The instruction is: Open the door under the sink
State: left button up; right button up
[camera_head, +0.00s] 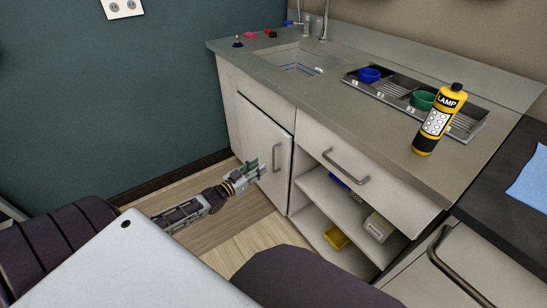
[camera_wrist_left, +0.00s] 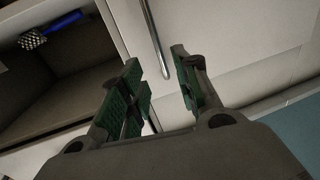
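The pale door under the sink (camera_head: 262,132) is at the left of the counter, below the basin (camera_head: 297,62). It looks shut or nearly shut; a dark line runs along its top edge. Its upright metal bar handle (camera_head: 277,156) is near the door's right edge. My left gripper (camera_head: 260,168) is at the handle. In the left wrist view its green-padded fingers (camera_wrist_left: 159,84) are open, and the handle bar (camera_wrist_left: 154,42) runs between them, with gaps on both sides. Whether a finger touches it, I cannot tell. My right gripper is not in view.
Right of the door are a drawer (camera_head: 365,180) and open shelves with a yellow bin (camera_head: 336,237) and a pale box (camera_head: 379,227). A blue-handled tool (camera_wrist_left: 50,30) lies on a shelf. A yellow LAMP bottle (camera_head: 438,120) stands on the counter.

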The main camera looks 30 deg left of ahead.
pick_arm(q)
jog(key=shift+w+d+b, duration=0.3)
jog(key=shift+w+b, duration=0.25)
jog(key=shift+w, duration=1)
jog(key=shift+w+d+b, duration=0.35)
jog(key=shift+w+b, duration=0.15)
jog(key=shift+w, duration=1)
jog(key=shift+w+d+b, duration=0.3)
jog(key=shift+w+b, duration=0.25)
jog(key=shift+w, duration=1.2)
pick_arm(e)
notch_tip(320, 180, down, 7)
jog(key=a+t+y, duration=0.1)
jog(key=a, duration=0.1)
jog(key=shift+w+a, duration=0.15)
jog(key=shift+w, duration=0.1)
pick_arm(q)
jog(key=shift+c, duration=0.5)
grip_shut()
